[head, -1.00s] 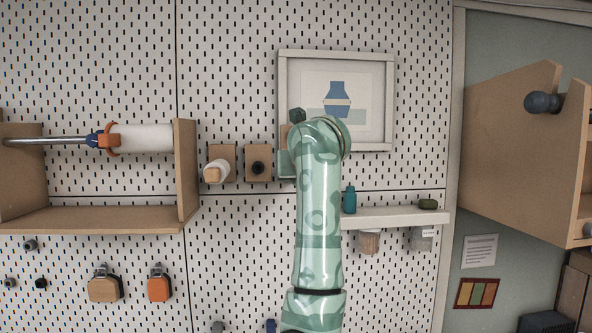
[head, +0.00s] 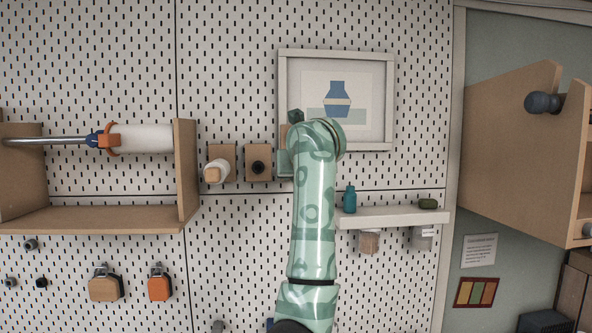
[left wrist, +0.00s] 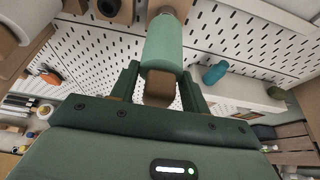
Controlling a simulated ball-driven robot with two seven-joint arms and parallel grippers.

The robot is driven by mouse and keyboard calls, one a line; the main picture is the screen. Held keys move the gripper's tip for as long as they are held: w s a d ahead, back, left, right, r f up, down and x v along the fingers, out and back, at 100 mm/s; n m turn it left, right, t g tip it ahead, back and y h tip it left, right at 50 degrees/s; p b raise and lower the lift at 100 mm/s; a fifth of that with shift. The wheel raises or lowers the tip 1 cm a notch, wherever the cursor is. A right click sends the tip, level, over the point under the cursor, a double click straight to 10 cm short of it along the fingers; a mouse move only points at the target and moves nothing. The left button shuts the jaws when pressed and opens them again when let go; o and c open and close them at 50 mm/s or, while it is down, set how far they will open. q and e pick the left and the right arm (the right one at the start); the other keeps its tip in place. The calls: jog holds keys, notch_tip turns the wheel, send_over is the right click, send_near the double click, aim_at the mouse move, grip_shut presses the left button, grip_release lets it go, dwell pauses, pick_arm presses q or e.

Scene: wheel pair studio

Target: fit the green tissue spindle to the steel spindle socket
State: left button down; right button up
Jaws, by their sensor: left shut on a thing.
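The green spindle (left wrist: 162,45), a pale green cylinder with a brown end block (left wrist: 159,88), points away from me toward the pegboard in the left wrist view. My left gripper (left wrist: 160,82) is shut on it at the brown end. My right gripper is not in view.
A white roll on a wooden block (head: 215,168) and a block with a dark socket (head: 258,168) are just left of my wrist. A framed picture (head: 387,100) hangs behind it. A shelf (head: 395,217) with a teal bottle (head: 350,199) is to the right.

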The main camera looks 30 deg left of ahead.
pick_arm(q)
jog(key=shift+a, duration=0.1)
dwell(0.6)
jog(key=shift+w+a+p, duration=0.35)
jog(key=shift+w+a, duration=0.25)
jog(key=shift+w, duration=0.2)
jog(key=c, duration=0.6)
grip_release()
jog(key=shift+c, duration=0.2)
jog(key=b+v, duration=0.4)
jog(key=v, duration=1.2)
jog(key=shift+s+d, duration=0.15)
jog(key=shift+s, duration=0.05)
